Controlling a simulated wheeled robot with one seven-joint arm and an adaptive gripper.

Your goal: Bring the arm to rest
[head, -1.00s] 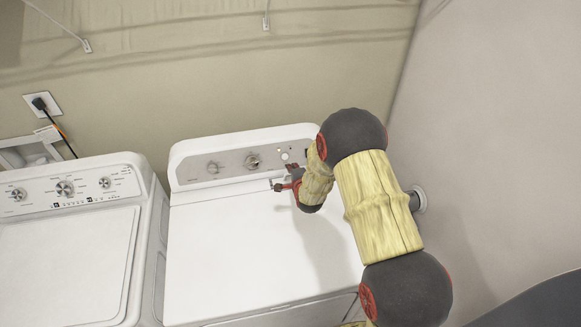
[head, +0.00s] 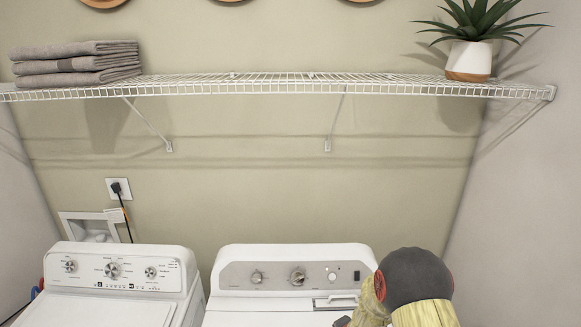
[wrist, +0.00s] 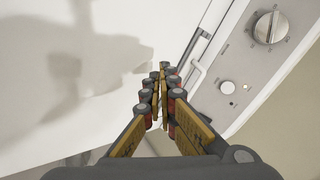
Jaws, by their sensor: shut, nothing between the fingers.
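My gripper (wrist: 162,82) is shut and empty in the wrist view, with its fingertips together. It is over the white top of the right-hand machine (wrist: 70,90), near the control panel (wrist: 255,65) with its knob and buttons. I cannot tell whether the fingertips touch the top. In the head view only my arm shows at the lower right, in front of the right-hand machine (head: 230,318); the gripper's fingers are hardly visible there, so I give no point for them.
A second white machine (head: 100,312) stands to the left. Above, a wire shelf (head: 250,88) holds folded grey towels (head: 80,63) and a potted plant (head: 469,58). A wall outlet (head: 118,188) with a plug is at the left.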

